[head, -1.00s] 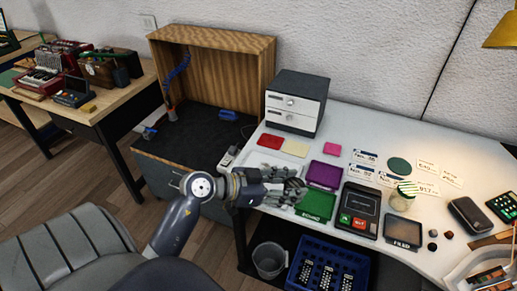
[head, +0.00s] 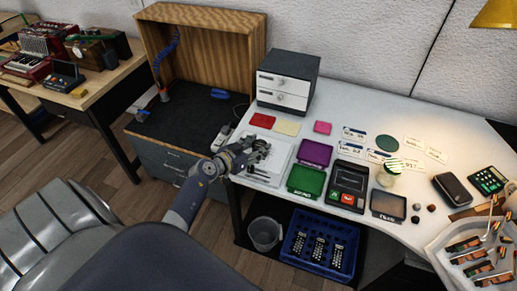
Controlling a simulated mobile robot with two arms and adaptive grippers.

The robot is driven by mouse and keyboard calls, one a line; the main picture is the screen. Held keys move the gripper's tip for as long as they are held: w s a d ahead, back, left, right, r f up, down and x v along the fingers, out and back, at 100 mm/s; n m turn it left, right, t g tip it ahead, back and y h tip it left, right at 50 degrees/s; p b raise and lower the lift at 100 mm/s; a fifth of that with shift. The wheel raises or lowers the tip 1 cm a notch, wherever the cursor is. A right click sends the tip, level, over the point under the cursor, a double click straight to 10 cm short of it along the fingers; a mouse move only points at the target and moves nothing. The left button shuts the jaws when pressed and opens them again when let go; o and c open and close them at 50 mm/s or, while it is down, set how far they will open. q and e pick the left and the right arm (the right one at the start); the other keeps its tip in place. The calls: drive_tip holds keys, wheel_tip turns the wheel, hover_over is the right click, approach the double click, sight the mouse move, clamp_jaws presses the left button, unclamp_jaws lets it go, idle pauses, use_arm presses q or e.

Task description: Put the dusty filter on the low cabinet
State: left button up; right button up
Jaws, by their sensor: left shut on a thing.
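My left gripper (head: 259,152) is shut on a small dark thing, which I take to be the dusty filter; the fingers hide most of it, so its shape is unclear. The gripper is over the left end of the white worktop, above a pale tray (head: 279,177). The low cabinet (head: 182,126) stands left of the worktop, with a grey drawer front, a black top and a wooden hood at its back. The gripper is to the right of this cabinet. My right gripper is not in view.
A blue tool (head: 219,93) and a blue hose (head: 163,62) are on the cabinet top; its middle is bare. A small drawer unit (head: 287,82) stands behind my gripper. Purple (head: 315,153) and green (head: 305,181) trays lie to its right.

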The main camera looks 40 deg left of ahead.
sight(256, 141)
use_arm(q)
drive_tip(key=w, duration=0.1)
drive_tip(key=w+a, duration=0.1)
drive_tip(key=w, duration=0.1)
drive_tip(key=shift+w+a+f+b, duration=0.1)
drive_tip(key=shift+a+f+b, duration=0.15)
drive_tip(key=shift+b, duration=0.05)
wheel_tip(256, 141, down, 4)
drive_tip(key=shift+r+b, duration=0.25)
drive_tip(key=shift+b, duration=0.95)
drive_tip(key=shift+f, duration=0.1)
drive_tip(key=o, duration=1)
